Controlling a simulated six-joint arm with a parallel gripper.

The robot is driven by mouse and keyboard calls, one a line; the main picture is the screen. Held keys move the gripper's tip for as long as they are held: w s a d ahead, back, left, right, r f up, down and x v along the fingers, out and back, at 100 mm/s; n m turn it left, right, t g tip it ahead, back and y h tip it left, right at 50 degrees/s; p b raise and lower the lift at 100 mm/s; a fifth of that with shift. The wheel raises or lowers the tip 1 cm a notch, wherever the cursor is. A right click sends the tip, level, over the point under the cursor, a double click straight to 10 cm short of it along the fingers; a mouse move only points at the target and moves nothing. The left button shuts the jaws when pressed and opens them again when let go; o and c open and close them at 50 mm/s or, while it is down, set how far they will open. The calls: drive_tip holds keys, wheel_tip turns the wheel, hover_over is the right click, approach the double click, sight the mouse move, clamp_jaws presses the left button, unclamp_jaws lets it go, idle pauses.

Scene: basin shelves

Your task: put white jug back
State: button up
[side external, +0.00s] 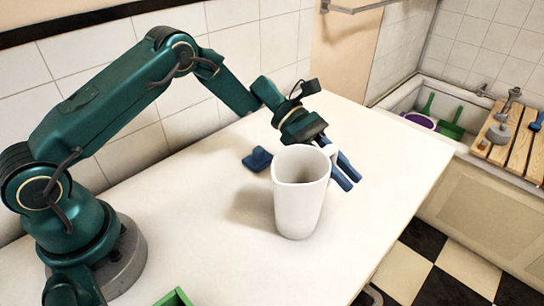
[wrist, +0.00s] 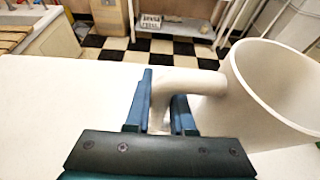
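The white jug (side external: 298,200) is upright at the middle of the white table in the side view; whether its base touches the tabletop is hard to tell. It also shows at the right of the wrist view (wrist: 285,95), with its handle (wrist: 190,80) reaching left. My gripper (side external: 345,172) is at the jug's handle side, behind and right of it in the side view. In the wrist view its blue fingers (wrist: 160,105) lie on either side of the handle, close against it, and appear shut on it. The jug partly hides the fingers in the side view.
A blue object (side external: 257,159) lies on the table behind the jug. A green item (side external: 174,298) is at the front edge. A basin (side external: 410,95) with purple and green things and a wooden rack (side external: 510,140) stands at right. The wrist view shows a white basket (wrist: 150,22) beyond the table.

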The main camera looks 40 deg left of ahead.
drive_tip(key=o, duration=0.4)
drive_tip(key=shift+r, duration=0.1)
drive_tip(key=v, duration=1.2)
drive_tip(key=s+d+r+m+y, duration=0.1)
drive_tip(key=s+r+m+y, duration=0.6)
drive_tip(key=s, duration=0.3)
drive_tip(key=shift+s+a+f+m+t+y, duration=0.35)
drive_tip(key=shift+s+a+m+t+y, duration=0.65)
drive_tip(key=shift+s+m, duration=0.9)
drive_tip(key=shift+s+a+f+m+t+y, duration=0.35)
drive_tip(key=shift+s+a+m+t+y, duration=0.65)
drive_tip(key=shift+s+m, duration=0.9)
drive_tip(key=shift+s+a+f+m+t+y, duration=0.35)
drive_tip(key=shift+s+a+m+t+y, duration=0.65)
drive_tip(key=shift+s+m, duration=0.9)
drive_tip(key=shift+s+d, duration=0.2)
